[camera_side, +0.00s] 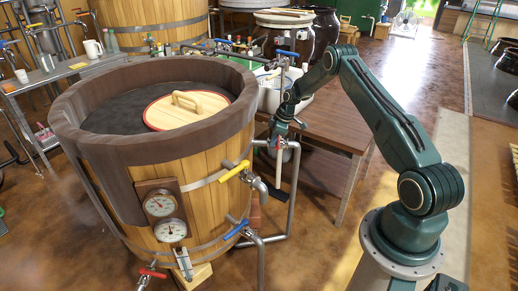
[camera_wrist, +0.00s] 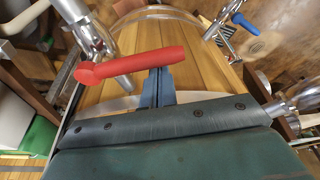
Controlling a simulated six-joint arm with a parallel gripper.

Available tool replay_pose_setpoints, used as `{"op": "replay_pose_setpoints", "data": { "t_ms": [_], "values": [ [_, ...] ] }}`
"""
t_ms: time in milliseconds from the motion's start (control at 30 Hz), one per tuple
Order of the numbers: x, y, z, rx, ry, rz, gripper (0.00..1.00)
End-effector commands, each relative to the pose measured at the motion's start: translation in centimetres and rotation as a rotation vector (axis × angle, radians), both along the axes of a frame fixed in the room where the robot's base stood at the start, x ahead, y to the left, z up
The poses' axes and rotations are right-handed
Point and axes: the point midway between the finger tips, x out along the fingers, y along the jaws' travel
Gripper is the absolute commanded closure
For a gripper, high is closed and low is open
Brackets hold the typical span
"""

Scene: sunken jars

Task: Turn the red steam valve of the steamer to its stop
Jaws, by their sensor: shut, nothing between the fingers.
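The red valve handle (camera_wrist: 125,66) shows in the wrist view as a bar lying across the picture, its left end nearest the camera, on a metal pipe fitting. My gripper (camera_wrist: 158,82) has its blue fingers shut and empty, with their tips right at the right part of this handle. I cannot tell whether they touch it. In the side view my gripper (camera_side: 278,138) is low at the right side of the wooden steamer (camera_side: 215,140), beside its pipes.
The steamer also carries a yellow lever (camera_side: 235,171), a blue lever (camera_side: 236,229) and another red lever (camera_side: 152,273) low at the front. Metal pipes (camera_side: 291,195) run close to my gripper. A brown table (camera_side: 335,115) stands behind my arm.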

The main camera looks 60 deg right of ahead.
Motion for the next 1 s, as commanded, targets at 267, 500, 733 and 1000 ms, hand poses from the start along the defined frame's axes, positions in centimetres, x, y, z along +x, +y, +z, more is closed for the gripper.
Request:
{"op": "replay_pose_setpoints", "data": {
  "t_ms": [267, 500, 733, 1000],
  "values": [
    [-0.04, -0.02, 0.01, 0.000, 0.000, 0.000, 1.00],
    [-0.20, -0.09, -0.01, 0.000, 0.001, 0.016, 1.00],
    [-0.48, -0.19, -0.02, 0.001, 0.001, 0.051, 1.00],
    [-0.81, -0.34, -0.03, 0.001, 0.002, 0.092, 1.00]
  ]
}}
